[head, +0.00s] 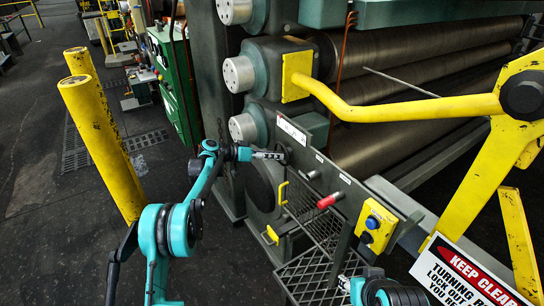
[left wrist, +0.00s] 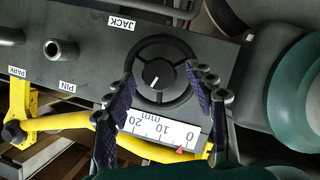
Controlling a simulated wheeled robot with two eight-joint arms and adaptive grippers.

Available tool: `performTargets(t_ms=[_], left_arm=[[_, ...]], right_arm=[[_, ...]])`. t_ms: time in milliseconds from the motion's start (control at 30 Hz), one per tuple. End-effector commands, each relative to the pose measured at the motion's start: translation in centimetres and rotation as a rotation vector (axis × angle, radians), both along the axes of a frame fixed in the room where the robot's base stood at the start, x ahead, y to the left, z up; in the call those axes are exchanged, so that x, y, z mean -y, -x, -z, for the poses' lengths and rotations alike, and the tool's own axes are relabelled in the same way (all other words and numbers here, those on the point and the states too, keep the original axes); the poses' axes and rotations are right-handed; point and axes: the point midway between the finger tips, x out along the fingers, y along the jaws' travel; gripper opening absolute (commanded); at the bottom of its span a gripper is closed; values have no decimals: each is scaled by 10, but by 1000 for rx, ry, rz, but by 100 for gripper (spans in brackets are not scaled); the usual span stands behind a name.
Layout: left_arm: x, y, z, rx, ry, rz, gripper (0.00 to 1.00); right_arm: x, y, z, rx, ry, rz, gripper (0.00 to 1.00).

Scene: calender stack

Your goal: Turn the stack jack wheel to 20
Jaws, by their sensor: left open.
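The jack wheel (left wrist: 154,84) is a dark round spoked wheel with a white mark on its hub, under a "JACK" label (left wrist: 123,22) in the left wrist view. A white mm scale plate (left wrist: 160,128) reads 0, 10 and 20 upside down, with a red pointer (left wrist: 180,150) close to 0. My left gripper (left wrist: 162,75) is open, with one finger on each side of the wheel; whether they touch the rim I cannot tell. In the head view my left gripper (head: 272,156) is at the panel and mostly hides the wheel; the scale plate (head: 291,130) shows above it.
A yellow bar (head: 400,108) crosses in front of the rollers. Yellow bollards (head: 98,140) stand at left. A wire-mesh guard (head: 318,270) lies below. A warning sign (head: 468,274) is at lower right.

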Motion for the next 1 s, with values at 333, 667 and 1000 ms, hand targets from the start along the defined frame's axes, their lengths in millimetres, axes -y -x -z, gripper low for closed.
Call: performTargets(t_ms=[333,667,1000], left_arm=[[-37,17,-15,0,0,-2,55],[-90,43,-36,1,0,-1,55],[-102,49,-41,0,1,1,55]], right_arm=[[0,0,0,0,0,0,40],[0,0,0,0,0,0,40],[0,0,0,0,0,0,40]])
